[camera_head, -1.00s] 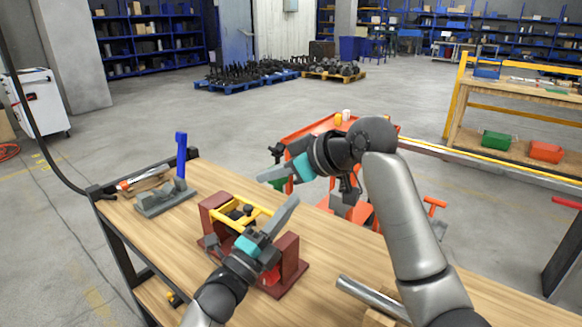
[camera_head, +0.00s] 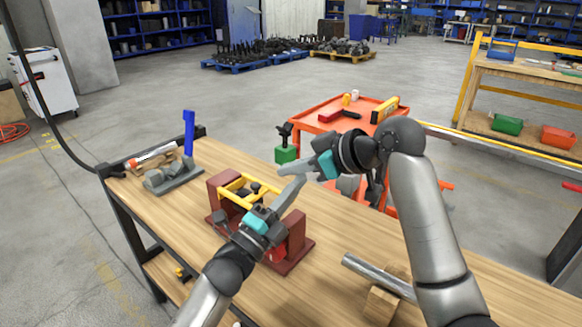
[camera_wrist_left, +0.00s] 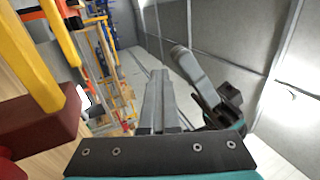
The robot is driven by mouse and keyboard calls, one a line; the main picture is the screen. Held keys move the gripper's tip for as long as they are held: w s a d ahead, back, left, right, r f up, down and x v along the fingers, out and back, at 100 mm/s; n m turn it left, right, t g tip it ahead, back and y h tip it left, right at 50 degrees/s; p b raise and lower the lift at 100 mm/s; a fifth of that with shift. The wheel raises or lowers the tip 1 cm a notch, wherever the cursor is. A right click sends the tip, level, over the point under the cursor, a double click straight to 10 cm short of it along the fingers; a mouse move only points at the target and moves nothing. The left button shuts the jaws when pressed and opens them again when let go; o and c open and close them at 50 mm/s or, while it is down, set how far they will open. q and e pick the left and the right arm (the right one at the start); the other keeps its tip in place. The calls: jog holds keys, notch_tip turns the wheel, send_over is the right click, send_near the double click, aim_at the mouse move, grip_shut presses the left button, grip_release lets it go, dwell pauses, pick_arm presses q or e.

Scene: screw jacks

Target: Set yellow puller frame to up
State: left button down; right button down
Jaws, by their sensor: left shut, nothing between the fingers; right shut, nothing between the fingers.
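The yellow puller frame (camera_head: 240,194) lies low and roughly flat between the two posts of a dark red stand (camera_head: 294,245) on the wooden bench. It also shows as yellow bars at the left of the left wrist view (camera_wrist_left: 25,60). My left gripper (camera_head: 296,186) is shut and empty, above the right side of the stand, and its forearm hides part of the stand. The shut fingers stand up the middle of the wrist view (camera_wrist_left: 158,85), apart from the yellow bars. My right gripper (camera_head: 285,169) is shut and empty, just behind the left fingertips.
A grey fixture with a blue lever (camera_head: 189,132) stands at the bench's left end. A metal cylinder on a wooden block (camera_head: 380,305) lies at the front right.

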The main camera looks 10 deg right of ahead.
dwell(0.9)
pick_arm(q)
jog(key=c, duration=0.7)
grip_release()
jog(key=shift+r, duration=0.1)
jog(key=shift+o, duration=0.2)
